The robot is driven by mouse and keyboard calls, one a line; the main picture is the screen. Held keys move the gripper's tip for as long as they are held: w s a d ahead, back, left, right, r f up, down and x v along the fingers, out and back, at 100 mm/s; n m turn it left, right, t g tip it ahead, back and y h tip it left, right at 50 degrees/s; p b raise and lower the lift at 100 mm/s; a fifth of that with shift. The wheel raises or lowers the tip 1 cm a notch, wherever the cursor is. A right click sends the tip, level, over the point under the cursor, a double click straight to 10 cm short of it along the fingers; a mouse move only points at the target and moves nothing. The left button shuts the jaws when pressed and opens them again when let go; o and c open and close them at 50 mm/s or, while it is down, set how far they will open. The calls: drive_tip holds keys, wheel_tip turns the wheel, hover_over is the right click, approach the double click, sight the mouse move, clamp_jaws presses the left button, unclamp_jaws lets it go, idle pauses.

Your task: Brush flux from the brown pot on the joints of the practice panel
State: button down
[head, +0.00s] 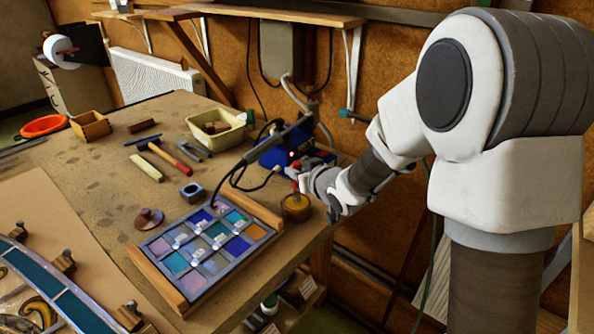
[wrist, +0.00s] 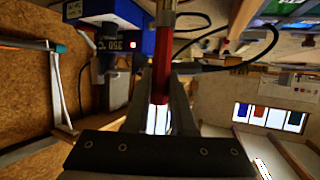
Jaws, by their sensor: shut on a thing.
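The practice panel (head: 190,262), a leaded grid of coloured glass squares, lies flat between two wooden battens on the bench. The brown pot (head: 296,208) stands at the bench's right end, just right of the panel. My gripper (head: 303,176) is just above the pot, shut on a red-handled brush (head: 295,185). In the wrist view the red handle (wrist: 160,75) sits between my fingers, with a metal part beyond it. The bristles are not visible, so I cannot tell whether they touch the pot's contents.
A blue soldering station (head: 278,155) with a cabled iron stands behind the pot. A curved glass panel (head: 60,290) fills the front left.

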drive_tip(key=shift+f+b, duration=0.4)
drive_tip(key=shift+b, duration=0.05)
idle(0.8)
drive_tip(key=shift+r, duration=0.15)
idle(0.4)
drive_tip(key=shift+r+p, duration=3.05)
drive_tip(key=shift+r, duration=0.9)
drive_tip(key=shift+f, duration=0.1)
